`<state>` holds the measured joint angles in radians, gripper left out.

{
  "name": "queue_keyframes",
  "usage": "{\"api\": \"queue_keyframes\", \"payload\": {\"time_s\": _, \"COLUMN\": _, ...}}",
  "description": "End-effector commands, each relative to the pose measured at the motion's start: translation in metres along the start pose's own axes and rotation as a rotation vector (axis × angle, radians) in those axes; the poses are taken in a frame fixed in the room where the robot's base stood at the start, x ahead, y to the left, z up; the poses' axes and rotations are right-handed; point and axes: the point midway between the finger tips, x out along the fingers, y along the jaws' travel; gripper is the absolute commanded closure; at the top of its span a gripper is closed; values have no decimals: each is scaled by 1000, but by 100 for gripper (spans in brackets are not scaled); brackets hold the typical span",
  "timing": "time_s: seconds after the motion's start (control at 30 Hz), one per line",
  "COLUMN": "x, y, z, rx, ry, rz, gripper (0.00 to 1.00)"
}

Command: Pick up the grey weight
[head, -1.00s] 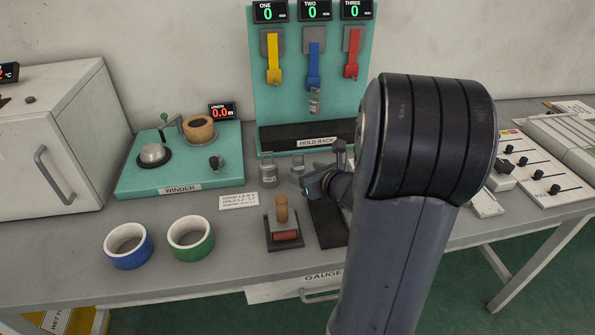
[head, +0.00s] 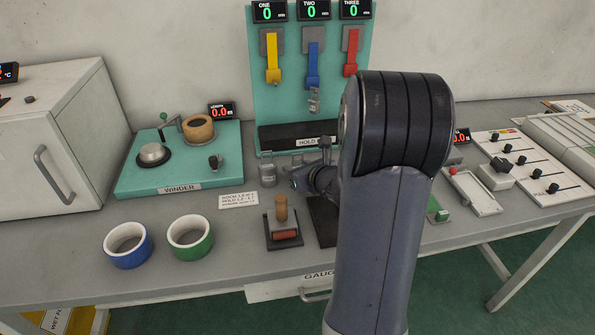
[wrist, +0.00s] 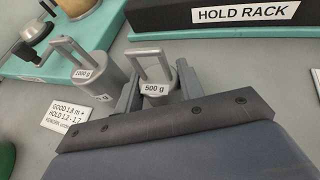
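A grey metal weight labelled 500 g (wrist: 157,100), with a loop handle on top, stands upright on the bench in the wrist view. My gripper (wrist: 157,85) has one finger on each side of it; the fingers look spread, with the weight between them. A second grey weight labelled 1000 g (wrist: 92,82) stands just to the left, outside the left finger. In the head view my gripper (head: 300,181) is low over the bench, right beside the 1000 g weight (head: 267,171). There the 500 g weight is mostly hidden by the gripper.
The teal winder (head: 180,187) is to the left and the hold rack (head: 285,133) behind. A wooden-handled tool (head: 283,235) stands in front.

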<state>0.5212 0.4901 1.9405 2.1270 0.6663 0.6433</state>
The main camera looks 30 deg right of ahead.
Motion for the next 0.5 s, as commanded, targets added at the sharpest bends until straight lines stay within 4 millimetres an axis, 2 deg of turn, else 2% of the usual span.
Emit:
{"api": "queue_keyframes", "payload": {"time_s": 0.07, "x": 0, "y": 0, "z": 0, "rx": 0, "ry": 0, "rz": 0, "gripper": 70}}
{"api": "queue_keyframes", "payload": {"time_s": 0.4, "x": 0, "y": 0, "z": 0, "rx": 0, "ry": 0, "rz": 0, "gripper": 98}}
{"api": "queue_keyframes", "payload": {"time_s": 0.5, "x": 0, "y": 0, "z": 1, "rx": -1, "ry": -3, "rz": 0, "gripper": 100}}
